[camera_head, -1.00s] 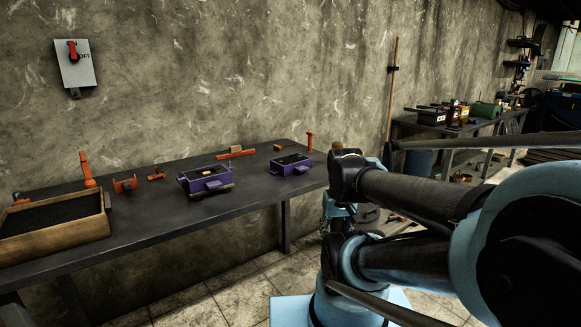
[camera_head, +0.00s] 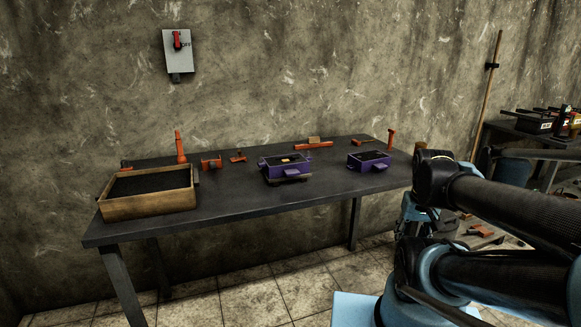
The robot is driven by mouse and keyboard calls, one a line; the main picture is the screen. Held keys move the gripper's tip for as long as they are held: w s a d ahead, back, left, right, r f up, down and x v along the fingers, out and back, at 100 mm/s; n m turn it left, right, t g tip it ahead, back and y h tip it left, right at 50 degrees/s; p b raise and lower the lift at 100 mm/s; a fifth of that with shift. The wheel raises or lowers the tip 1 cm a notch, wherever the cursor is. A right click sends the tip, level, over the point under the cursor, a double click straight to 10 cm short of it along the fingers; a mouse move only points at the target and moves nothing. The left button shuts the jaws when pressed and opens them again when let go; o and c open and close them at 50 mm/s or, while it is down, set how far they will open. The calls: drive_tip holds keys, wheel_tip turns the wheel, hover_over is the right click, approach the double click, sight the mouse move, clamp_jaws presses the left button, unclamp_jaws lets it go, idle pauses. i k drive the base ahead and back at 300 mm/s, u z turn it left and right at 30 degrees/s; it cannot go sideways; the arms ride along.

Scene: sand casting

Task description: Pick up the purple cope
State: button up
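Two purple flask boxes stand on the dark table. The left purple box (camera_head: 271,174) has dark fill with a small yellowish spot on top and seems to rest on a thin dark board. The right purple box (camera_head: 374,165) is slightly smaller in view, dark inside, near the table's right end. I cannot tell which of them is the cope. My arm is at the right, its elbow (camera_head: 436,177) beyond the table's right end. The end of my arm hangs low, partly hidden by the elbow and links; my gripper's fingers cannot be made out. Nothing of mine touches either box.
The dark table (camera_head: 225,205) stands against the wall. A wooden tray of black sand (camera_head: 150,205) is at its left end. Orange tools, such as an upright one (camera_head: 180,147) and a flat bar (camera_head: 313,146), lie towards the back. The tiled floor (camera_head: 262,292) in front is clear.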

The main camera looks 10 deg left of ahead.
sight(362, 162)
drive_tip(key=z, duration=1.05)
drive_tip(key=k, duration=0.85)
drive_tip(key=u, duration=0.9)
